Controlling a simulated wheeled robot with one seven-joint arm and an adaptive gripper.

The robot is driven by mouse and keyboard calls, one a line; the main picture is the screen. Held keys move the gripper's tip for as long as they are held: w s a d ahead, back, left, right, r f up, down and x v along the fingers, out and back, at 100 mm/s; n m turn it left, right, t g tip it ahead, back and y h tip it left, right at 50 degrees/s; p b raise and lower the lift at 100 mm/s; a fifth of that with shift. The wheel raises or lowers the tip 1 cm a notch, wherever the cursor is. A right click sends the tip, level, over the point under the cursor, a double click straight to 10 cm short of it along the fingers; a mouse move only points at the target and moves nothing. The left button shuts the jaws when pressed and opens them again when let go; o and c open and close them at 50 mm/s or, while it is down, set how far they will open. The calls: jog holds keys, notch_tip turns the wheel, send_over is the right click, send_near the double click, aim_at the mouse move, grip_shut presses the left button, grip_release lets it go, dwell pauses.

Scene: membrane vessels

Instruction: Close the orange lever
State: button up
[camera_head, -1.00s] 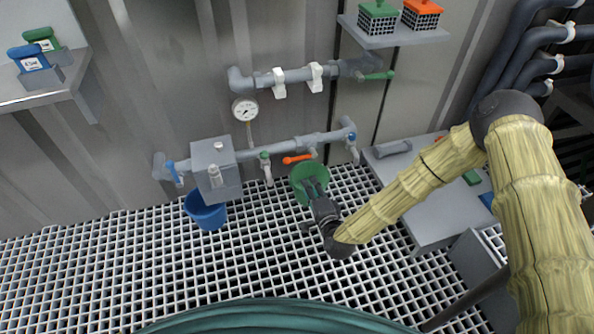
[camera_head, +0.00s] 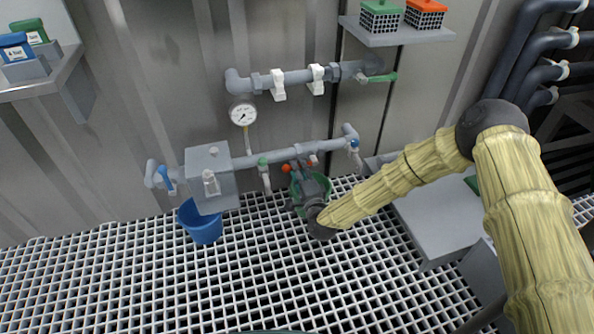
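The orange lever (camera_head: 286,168) sits on the lower grey pipe (camera_head: 275,156), between the green-handled valve and the blue-handled valve. It lies roughly along the pipe. Its left end shows to the left of my gripper, and a small orange part shows to the right; its middle is hidden by the fingers. My gripper (camera_head: 299,172) reaches up from below, with its dark fingertips at the lever and over the green bucket. I cannot tell whether the fingers touch the lever or how far apart they are.
A green bucket (camera_head: 324,187) stands below the lever, partly behind my gripper. A green-handled valve (camera_head: 263,162) is close on the left, a blue-handled valve (camera_head: 354,144) on the right. A grey box (camera_head: 213,170), a gauge (camera_head: 242,114) and a blue bucket (camera_head: 202,226) are further left. The grating in front is clear.

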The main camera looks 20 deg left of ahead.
jog(key=shift+b+x, duration=0.35)
jog(key=shift+x, duration=0.95)
grip_shut()
